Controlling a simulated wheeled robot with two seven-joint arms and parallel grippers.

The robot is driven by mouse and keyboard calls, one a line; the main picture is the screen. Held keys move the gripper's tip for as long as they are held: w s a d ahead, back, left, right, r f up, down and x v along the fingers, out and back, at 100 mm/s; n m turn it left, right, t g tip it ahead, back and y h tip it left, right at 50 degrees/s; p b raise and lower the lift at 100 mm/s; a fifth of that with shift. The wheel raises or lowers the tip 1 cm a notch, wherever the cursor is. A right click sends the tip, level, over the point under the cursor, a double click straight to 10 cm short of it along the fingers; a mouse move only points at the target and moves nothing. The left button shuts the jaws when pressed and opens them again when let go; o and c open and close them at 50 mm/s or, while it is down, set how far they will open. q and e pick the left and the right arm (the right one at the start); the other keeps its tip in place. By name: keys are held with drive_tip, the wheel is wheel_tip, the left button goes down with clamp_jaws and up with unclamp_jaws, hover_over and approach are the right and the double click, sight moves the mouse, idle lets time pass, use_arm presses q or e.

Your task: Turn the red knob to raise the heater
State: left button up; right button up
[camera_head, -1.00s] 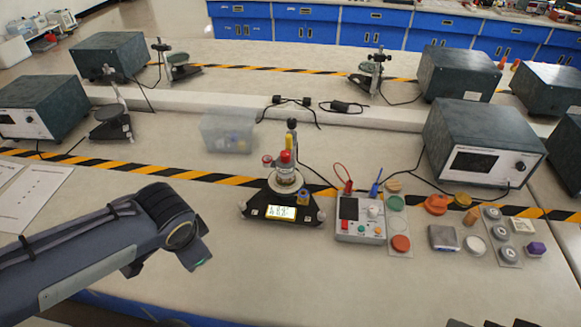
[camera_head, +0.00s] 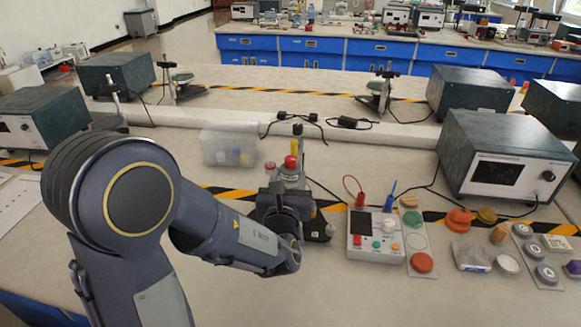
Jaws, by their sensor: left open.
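The heater apparatus stands at the table's middle: a black base (camera_head: 318,229) with an upright post (camera_head: 297,140) bearing a yellow part. My left arm reaches in from the left. My left gripper (camera_head: 282,198) is in front of the apparatus, below the red parts, and covers the base's display and much of its middle. Its jaws are open; the fingertips are hard to make out, and I cannot tell whether they touch anything. My right gripper is out of view.
Right of the apparatus stands a control box (camera_head: 375,237) with red and blue leads. Further right lie coloured discs and small parts. A large grey power unit (camera_head: 500,160) stands behind them. A clear bin (camera_head: 228,148) is behind my left arm.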

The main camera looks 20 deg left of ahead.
sight(290, 165)
use_arm(q)
drive_tip(key=x, duration=0.7)
drive_tip(key=shift+a, duration=0.1)
drive_tip(key=shift+c, duration=0.5)
drive_tip(key=c, duration=0.9)
drive_tip(key=shift+o, duration=0.2)
